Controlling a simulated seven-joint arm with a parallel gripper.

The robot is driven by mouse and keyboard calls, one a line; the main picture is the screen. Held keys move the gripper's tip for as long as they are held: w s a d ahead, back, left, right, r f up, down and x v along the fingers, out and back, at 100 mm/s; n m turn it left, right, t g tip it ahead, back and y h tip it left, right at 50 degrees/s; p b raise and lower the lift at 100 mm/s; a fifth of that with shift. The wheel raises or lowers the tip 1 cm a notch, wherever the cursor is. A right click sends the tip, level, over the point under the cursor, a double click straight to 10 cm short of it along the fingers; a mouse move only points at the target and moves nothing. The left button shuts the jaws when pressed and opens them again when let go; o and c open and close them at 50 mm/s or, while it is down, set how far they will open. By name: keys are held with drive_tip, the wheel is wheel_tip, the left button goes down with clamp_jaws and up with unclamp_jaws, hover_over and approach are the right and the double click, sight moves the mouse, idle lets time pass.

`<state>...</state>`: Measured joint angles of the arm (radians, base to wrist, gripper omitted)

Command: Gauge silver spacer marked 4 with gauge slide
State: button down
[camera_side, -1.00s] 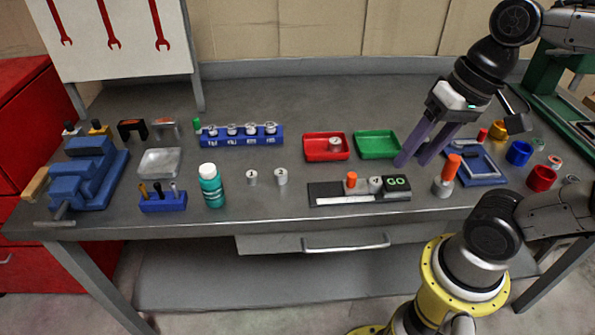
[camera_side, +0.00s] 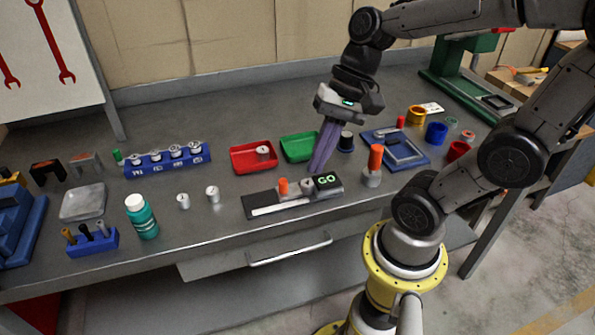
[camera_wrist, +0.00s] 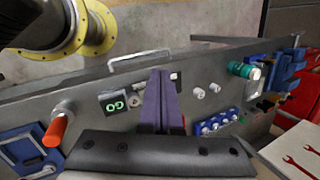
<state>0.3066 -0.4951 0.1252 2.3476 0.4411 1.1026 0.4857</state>
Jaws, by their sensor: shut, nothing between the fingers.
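The gauge slide (camera_side: 262,206) lies near the front of the bench, with an orange knob (camera_side: 283,187) and a display block (camera_side: 327,182) lit green with GO. A silver spacer (camera_side: 307,185) sits in it between the knob and the display; its mark is too small to read. In the wrist view, the display (camera_wrist: 113,104) and the spacer (camera_wrist: 135,112) show left of my fingers, which hide part of the gauge. My gripper (camera_side: 316,170) is shut and empty, its purple fingers pointing down just behind the display block. It also shows in the wrist view (camera_wrist: 161,74).
A red tray (camera_side: 236,164) holding one silver spacer (camera_side: 263,153) and an empty green tray (camera_side: 298,148) stand behind the gauge. Two loose spacers (camera_side: 183,201) (camera_side: 212,194) stand left. A blue rack (camera_side: 143,168) holds several more. An orange-topped post (camera_side: 374,165) stands right.

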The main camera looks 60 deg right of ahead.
drive_tip(key=w+d+f+m+y, duration=0.1)
drive_tip(key=w+d+m+y, duration=0.15)
drive_tip(key=m, duration=0.25)
drive_tip(key=m+t, duration=0.3)
drive_tip(key=m, duration=0.6)
approach(283, 179)
drive_tip(key=shift+y, duration=0.35)
drive_tip(key=f, duration=0.2)
drive_tip(key=w+a+f, duration=0.1)
drive_tip(key=f, duration=0.1)
drive_tip(key=a+f, duration=0.1)
drive_tip(key=f, duration=0.1)
drive_tip(key=shift+w+a+f, duration=0.15)
drive_tip(key=shift+w+f, duration=0.15)
drive_tip(key=shift+w, duration=0.05)
drive_tip(key=shift+w+a, duration=1.3)
drive_tip(key=shift+w, duration=0.05)
drive_tip(key=shift+a, duration=0.1)
drive_tip(key=shift+r, duration=0.15)
